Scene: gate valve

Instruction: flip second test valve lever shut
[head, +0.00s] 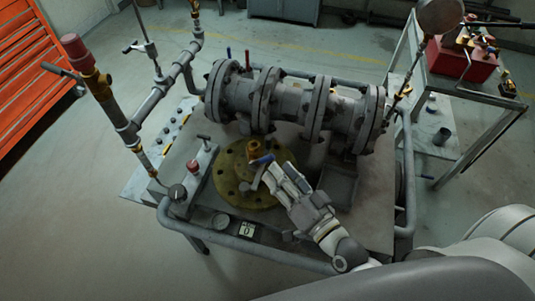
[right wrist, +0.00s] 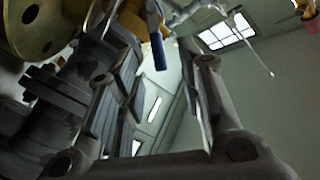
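A small blue lever (head: 262,160) sits on a brass fitting (head: 253,149) on the yellow round flange (head: 228,181). In the right wrist view the blue lever (right wrist: 156,42) hangs at top centre, beyond the fingertips, with part of the yellow flange (right wrist: 45,22) at upper left. My right gripper (head: 268,174) is over the flange, close to the blue lever. I cannot tell which lever counts as the second one. My left gripper is not in view.
A large grey bolted pipe assembly (head: 300,102) lies behind the flange. A pipe stand with a red cap (head: 73,46) rises at left. A small block with a red knob (head: 193,167) stands left of the flange. A side table (head: 447,125) with a red box (head: 463,60) is at right.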

